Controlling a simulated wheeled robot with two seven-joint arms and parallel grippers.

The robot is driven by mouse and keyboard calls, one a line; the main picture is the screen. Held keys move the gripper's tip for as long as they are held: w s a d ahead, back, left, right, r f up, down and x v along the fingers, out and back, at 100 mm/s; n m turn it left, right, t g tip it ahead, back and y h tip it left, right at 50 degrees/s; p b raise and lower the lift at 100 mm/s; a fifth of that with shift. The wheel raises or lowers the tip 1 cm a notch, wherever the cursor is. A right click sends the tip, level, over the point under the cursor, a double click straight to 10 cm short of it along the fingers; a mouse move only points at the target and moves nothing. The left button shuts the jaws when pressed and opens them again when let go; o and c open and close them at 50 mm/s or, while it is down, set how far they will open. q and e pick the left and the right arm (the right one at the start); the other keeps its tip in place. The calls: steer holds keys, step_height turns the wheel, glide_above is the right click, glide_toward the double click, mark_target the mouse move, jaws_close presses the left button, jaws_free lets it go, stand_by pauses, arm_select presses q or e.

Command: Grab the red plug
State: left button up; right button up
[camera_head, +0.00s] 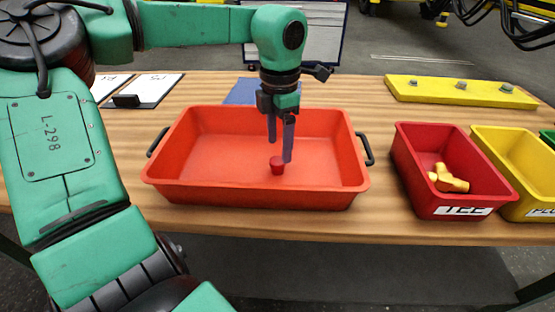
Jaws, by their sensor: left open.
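The red plug (277,166) is a small red cylinder. It stands on the floor of the orange-red tray (255,195), right of the tray's middle. My left gripper (280,152) points down into the tray, with its two dark fingers apart and nothing between them. Its fingertips are just above and beside the plug; one finger comes down close to the plug's right side. I cannot tell whether that finger touches it. My right gripper does not show.
A red bin (415,183) labelled TEE holds a yellow fitting (448,179). A yellow bin (500,165) stands beside it. A yellow board (460,92) with metal studs lies at the back right. Black handles stick out at the tray's ends. Papers lie at the back left.

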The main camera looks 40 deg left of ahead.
mark_target(277, 160)
arm_select(q)
steer(key=f, duration=0.4)
steer(key=shift+s+f, duration=0.2)
steer(key=shift+s, duration=0.2)
steer(key=shift+f, duration=0.35)
steer(key=shift+w+f, duration=0.15)
jaws_close()
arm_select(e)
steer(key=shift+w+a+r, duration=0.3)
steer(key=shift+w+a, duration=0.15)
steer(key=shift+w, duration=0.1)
